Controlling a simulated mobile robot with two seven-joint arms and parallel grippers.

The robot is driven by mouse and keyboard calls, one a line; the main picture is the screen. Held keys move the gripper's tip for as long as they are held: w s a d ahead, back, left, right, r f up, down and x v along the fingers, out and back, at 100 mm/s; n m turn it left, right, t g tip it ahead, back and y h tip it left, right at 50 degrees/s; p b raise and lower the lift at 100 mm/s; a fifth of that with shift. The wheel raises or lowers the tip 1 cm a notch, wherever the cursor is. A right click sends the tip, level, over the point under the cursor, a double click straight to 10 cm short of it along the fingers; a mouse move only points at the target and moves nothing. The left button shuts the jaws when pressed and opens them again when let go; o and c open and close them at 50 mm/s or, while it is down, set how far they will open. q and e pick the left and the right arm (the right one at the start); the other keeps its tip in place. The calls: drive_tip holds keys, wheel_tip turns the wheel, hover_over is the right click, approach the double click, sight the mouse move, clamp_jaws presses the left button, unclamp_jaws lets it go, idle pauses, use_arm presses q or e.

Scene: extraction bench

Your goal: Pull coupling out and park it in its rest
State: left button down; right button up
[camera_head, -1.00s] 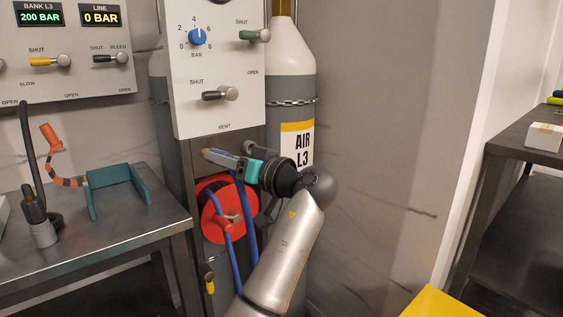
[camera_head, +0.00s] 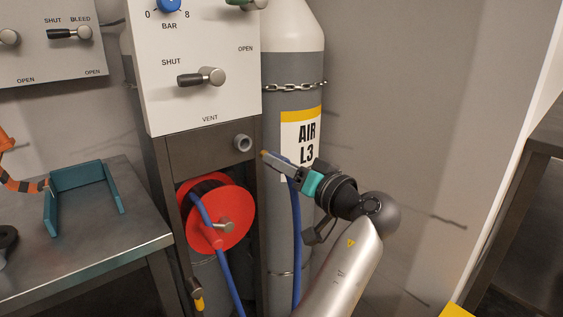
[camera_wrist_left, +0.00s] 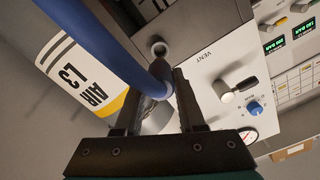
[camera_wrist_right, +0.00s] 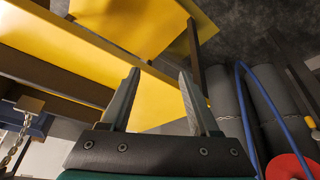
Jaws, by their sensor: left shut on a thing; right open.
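My left gripper (camera_head: 268,158) is shut on the end of the blue hose (camera_head: 296,225), where the coupling sits; the fingers mostly hide the coupling. In the left wrist view the hose (camera_wrist_left: 112,42) runs down between the fingers (camera_wrist_left: 157,95). The grey round port (camera_head: 242,143) below the vent panel is bare, and the gripper is apart from it, just to its right; the port also shows in the left wrist view (camera_wrist_left: 159,48). I cannot make out the coupling's rest for certain. My right gripper (camera_wrist_right: 160,85) is open and empty.
A red hose reel (camera_head: 238,205) is below the port. The AIR L3 cylinder (camera_head: 298,95), with a chain (camera_head: 295,86), stands behind my left gripper. A bench with a teal tray (camera_head: 85,178) is at left. Yellow surfaces (camera_wrist_right: 60,55) lie beyond my right gripper.

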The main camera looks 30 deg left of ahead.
use_arm(q)
drive_tip(key=shift+x, duration=2.8)
drive_tip(key=shift+b+x, duration=0.4)
drive_tip(key=shift+x, duration=1.25)
drive_tip(key=shift+c, duration=2.1)
unclamp_jaws()
